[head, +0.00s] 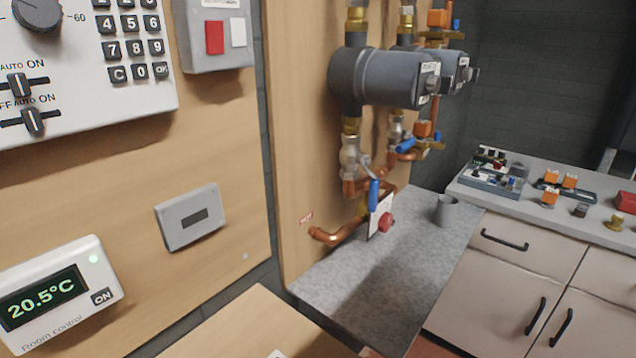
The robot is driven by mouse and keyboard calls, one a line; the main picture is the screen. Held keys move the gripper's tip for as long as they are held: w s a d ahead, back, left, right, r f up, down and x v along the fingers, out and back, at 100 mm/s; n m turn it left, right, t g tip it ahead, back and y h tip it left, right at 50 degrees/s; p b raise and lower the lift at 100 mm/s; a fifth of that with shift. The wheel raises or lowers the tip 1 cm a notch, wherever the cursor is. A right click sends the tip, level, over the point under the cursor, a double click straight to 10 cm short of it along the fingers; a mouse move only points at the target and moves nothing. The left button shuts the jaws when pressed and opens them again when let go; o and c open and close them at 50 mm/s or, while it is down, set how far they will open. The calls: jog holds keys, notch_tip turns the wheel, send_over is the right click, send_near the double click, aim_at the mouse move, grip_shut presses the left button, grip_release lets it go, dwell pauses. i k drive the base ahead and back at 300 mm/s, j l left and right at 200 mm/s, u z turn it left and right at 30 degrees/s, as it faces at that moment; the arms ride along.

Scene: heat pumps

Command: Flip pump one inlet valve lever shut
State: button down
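Pump one appears to be the nearer dark grey cylinder (372,78) on the wooden panel, with a small white label on its end too small to read surely. Below it, a silver valve body (350,157) sits in the vertical pipe. Its blue lever (374,193) points nearly straight down, roughly in line with that pipe. The lever hangs just above a white tag (381,212) and a red knob (387,222). I cannot read which valve is marked inlet. My gripper is not in view.
A second pump (449,68) stands behind, with another blue lever (405,146) below it. A grey shelf (345,290) lies under the pipes, with a grey cup (446,210) on it. A cluttered counter (470,190) stands right. A control panel (75,85) and room control (55,300) are left.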

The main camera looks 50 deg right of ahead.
aim_at(375, 182)
jog(key=k+l+z, duration=0.1)
jog(key=z, duration=0.25)
jog(key=l+z, duration=0.25)
jog(key=z, duration=0.15)
jog(key=l+z, duration=0.35)
jog(key=k+j, duration=0.05)
jog(key=j, duration=0.05)
